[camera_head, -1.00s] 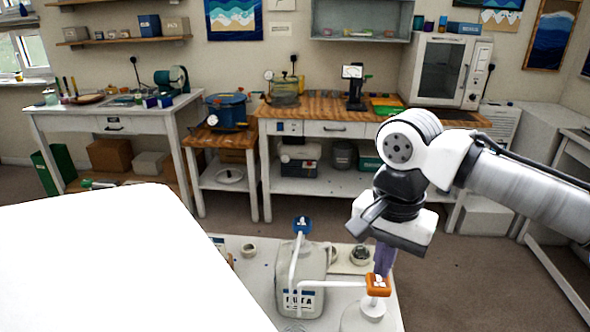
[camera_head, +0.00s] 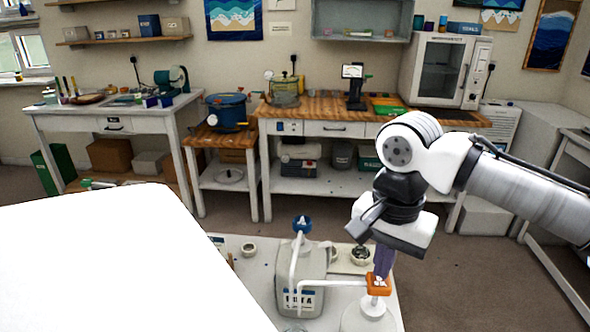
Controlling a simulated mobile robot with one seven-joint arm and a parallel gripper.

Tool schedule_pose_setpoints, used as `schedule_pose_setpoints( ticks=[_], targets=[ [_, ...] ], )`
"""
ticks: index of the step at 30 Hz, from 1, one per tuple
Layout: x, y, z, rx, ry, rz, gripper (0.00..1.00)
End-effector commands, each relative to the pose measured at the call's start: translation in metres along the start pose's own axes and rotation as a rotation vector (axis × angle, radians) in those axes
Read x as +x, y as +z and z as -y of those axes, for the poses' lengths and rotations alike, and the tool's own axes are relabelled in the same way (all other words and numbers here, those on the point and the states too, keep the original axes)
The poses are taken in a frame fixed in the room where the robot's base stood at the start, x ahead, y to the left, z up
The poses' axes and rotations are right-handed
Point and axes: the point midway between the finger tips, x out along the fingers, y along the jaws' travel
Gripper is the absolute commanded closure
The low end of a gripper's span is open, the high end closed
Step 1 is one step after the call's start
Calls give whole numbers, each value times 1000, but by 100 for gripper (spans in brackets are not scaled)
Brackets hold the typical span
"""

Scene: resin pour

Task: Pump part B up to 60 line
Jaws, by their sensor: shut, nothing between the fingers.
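A white container (camera_head: 368,318) with an orange pump head (camera_head: 379,285) stands at the bottom of the view, cut off by the lower edge. A white spout runs left from the orange head, across the front of the grey-white jug. My gripper (camera_head: 381,274) points down, shut and empty, with its purple fingers right at the top of the orange head. It appears to touch the head, but contact is hard to tell. The rim of a clear cup (camera_head: 295,329) shows below the spouts. Its lines and any resin level cannot be seen.
The jug (camera_head: 313,268) with a blue pump head (camera_head: 302,225) stands just left. A small cup (camera_head: 249,249) and a round metal-looking item (camera_head: 361,255) lie behind on the white table (camera_head: 235,242). A large white surface fills the lower left. Floor is open beyond the table.

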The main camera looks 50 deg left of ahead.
Motion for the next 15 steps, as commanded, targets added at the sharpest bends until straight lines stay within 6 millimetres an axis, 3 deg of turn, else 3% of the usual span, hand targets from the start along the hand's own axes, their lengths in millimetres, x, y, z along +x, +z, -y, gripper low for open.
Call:
schedule_pose_setpoints(
  ticks=[15],
  targets=[
    [12, 0, 0, 0, 1, 0, 100]
  ],
)
